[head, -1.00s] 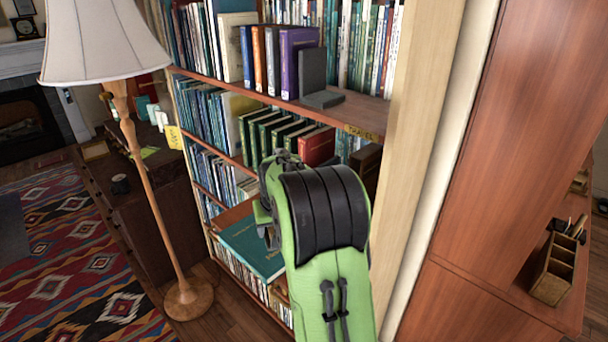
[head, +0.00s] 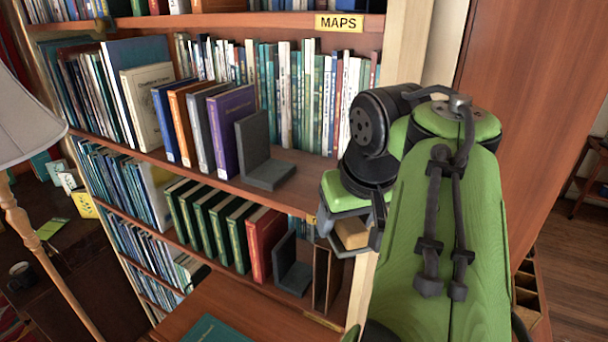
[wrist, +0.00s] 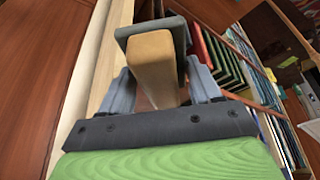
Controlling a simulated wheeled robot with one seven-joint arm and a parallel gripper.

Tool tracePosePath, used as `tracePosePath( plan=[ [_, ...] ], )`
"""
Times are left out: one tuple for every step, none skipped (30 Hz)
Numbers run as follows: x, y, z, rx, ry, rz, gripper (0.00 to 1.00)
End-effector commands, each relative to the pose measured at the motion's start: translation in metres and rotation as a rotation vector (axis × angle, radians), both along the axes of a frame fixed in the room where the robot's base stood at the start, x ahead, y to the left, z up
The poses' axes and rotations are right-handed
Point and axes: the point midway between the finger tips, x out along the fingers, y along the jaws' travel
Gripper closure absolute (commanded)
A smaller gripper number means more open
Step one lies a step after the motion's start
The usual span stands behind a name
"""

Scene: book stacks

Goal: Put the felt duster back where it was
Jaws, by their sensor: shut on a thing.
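The felt duster is a tan wooden block with a grey felt pad. It shows in the head view (head: 351,234) just under my gripper (head: 356,216), in front of the bookcase's right edge. In the wrist view the duster (wrist: 155,66) stands out between the two grey fingers of my gripper (wrist: 163,88), its grey pad at the far end. My gripper is shut on it. My green arm hides part of the bookcase's right side.
The bookcase has several shelves of books and a "MAPS" label (head: 339,23). A grey bookend (head: 262,155) stands on the middle shelf with bare board to its right. Another bookend (head: 291,266) is below. A lamp (head: 25,120) stands at left, a wooden cabinet (head: 530,90) at right.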

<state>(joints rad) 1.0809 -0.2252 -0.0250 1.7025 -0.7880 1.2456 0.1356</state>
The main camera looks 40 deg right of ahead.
Motion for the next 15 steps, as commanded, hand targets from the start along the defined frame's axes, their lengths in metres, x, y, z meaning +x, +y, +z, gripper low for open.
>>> tracePosePath(
  plan=[
    [0.008, -0.005, -0.001, 0.003, 0.002, 0.002, 0.61],
    [0.014, -0.008, -0.001, 0.003, 0.002, 0.001, 0.61],
    [0.022, -0.012, -0.002, 0.003, 0.002, 0.002, 0.61],
    [0.028, -0.015, -0.002, 0.003, 0.002, 0.002, 0.61],
    [0.033, -0.017, -0.002, 0.003, 0.001, 0.003, 0.61],
    [0.040, -0.020, -0.002, 0.003, 0.000, 0.002, 0.61],
    [0.045, -0.023, -0.002, 0.003, 0.000, 0.002, 0.61],
    [0.050, -0.025, -0.003, 0.003, 0.000, 0.003, 0.61],
    [0.056, -0.028, -0.003, 0.003, 0.000, 0.002, 0.61],
    [0.061, -0.031, -0.003, 0.003, 0.000, 0.002, 0.61],
    [0.066, -0.033, -0.003, 0.004, -0.002, 0.003, 0.61],
    [0.073, -0.036, -0.003, 0.002, -0.002, 0.006, 0.61],
    [0.078, -0.038, -0.003, 0.002, -0.002, 0.004, 0.61],
    [0.082, -0.040, -0.004, 0.003, -0.002, 0.004, 0.61],
    [0.089, -0.043, -0.004, 0.004, -0.002, 0.005, 0.61]
  ],
)
